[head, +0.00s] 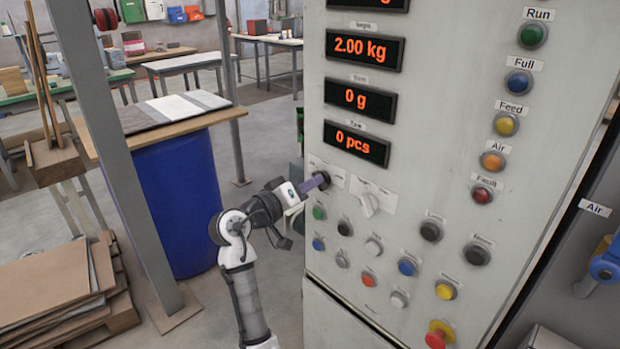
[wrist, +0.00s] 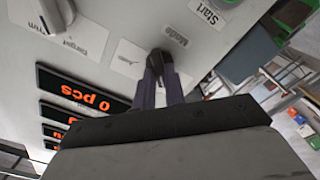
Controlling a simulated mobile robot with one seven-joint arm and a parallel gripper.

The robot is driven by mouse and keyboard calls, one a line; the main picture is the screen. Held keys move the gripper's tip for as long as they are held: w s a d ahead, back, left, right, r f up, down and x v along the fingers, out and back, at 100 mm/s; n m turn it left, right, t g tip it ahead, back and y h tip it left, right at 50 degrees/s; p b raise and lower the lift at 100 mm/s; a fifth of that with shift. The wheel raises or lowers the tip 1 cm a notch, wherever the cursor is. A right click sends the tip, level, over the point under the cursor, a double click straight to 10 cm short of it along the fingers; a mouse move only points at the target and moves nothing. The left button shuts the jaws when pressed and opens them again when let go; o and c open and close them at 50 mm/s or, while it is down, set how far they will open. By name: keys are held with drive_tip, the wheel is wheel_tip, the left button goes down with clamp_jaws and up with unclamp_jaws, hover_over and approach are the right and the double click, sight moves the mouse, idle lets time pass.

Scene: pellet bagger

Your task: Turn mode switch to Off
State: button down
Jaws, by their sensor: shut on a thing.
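The mode switch is a small black knob (wrist: 158,57) on the pale control panel, beside the label "Mode" in the wrist view. My gripper (wrist: 162,76) has its two fingers closed around this knob. In the head view my gripper (head: 313,184) reaches the panel from the left, below the "0 pcs" display. There the switch shows as a dark bit (head: 325,178) at the fingertips. The fingers cover most of the knob, so I cannot tell which position it points to.
A white rotary knob (head: 369,204) sits just right of the mode switch. Several push buttons lie below, with a red emergency stop (head: 439,334) at the bottom. A blue drum (head: 175,200) and a metal post (head: 115,150) stand left of my arm.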

drive_tip(key=shift+n+p, duration=0.9)
drive_tip(key=shift+n, duration=0.6)
drive_tip(key=c, duration=1.5)
unclamp_jaws()
drive_tip(key=shift+o, duration=0.2)
drive_tip(key=b+v, duration=0.4)
drive_tip(key=v, duration=1)
